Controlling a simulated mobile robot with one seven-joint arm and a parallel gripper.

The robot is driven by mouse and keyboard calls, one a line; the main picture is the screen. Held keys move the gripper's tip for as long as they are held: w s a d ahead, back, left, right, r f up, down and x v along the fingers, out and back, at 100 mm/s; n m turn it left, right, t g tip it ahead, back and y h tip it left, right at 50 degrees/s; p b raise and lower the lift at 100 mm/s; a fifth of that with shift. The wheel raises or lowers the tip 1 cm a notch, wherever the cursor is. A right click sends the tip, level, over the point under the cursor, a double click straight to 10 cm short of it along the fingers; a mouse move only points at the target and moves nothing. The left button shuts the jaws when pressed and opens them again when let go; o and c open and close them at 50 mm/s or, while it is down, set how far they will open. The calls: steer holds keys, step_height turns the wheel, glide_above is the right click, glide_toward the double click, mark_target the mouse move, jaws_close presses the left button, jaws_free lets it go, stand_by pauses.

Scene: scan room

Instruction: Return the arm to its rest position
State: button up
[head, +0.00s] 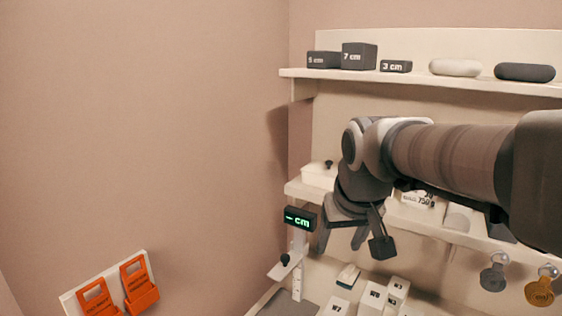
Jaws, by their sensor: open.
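My gripper (352,243) hangs from my arm at the middle right of the head view, pointing down. Its two fingers are spread apart, and I see nothing between them. My arm reaches in from the right edge and hides part of the middle shelf. The gripper is in front of the shelf unit, just right of a small display reading "cm" (301,220) in green.
The top shelf (440,84) bears dark blocks marked 5 cm (323,60), 7 cm (359,56) and 3 cm (396,67), plus two rounded pads. Small white boxes (372,296) stand below the gripper. Orange holders (140,285) are at lower left. Left is bare wall.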

steer(key=s+d+f, duration=0.2)
steer(key=s, duration=0.5)
steer(key=s+d+f+m, duration=0.1)
steer(key=s+d+f, duration=0.1)
steer(key=s, duration=0.6)
steer(key=shift+s+f+t, duration=0.3)
